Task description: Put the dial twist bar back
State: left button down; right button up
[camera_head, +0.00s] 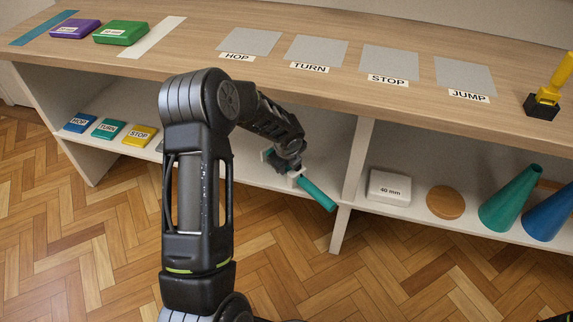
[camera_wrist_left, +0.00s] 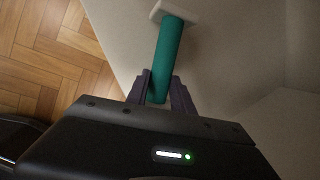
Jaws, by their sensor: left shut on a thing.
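The dial twist bar, a teal cylinder (camera_head: 317,194), is at my left gripper (camera_head: 294,170), over the lower shelf left of the upright divider. Whether the bar touches the shelf is unclear. My right gripper is out of view.
The top has grey squares labelled HOP (camera_head: 250,42), TURN, STOP and JUMP, and a yellow-black device (camera_head: 545,98). The lower shelf has coloured cards at left, a white 40 mm block (camera_head: 389,187), a wooden disc (camera_head: 445,202) and cones (camera_head: 512,200). A divider (camera_head: 352,170) stands close right of the gripper.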

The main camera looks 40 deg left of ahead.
pick_arm(q)
jog(key=shift+f, duration=0.25)
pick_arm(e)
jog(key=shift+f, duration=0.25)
pick_arm(q)
jog(key=c, duration=0.7)
grip_release()
jog(key=shift+r, duration=0.1)
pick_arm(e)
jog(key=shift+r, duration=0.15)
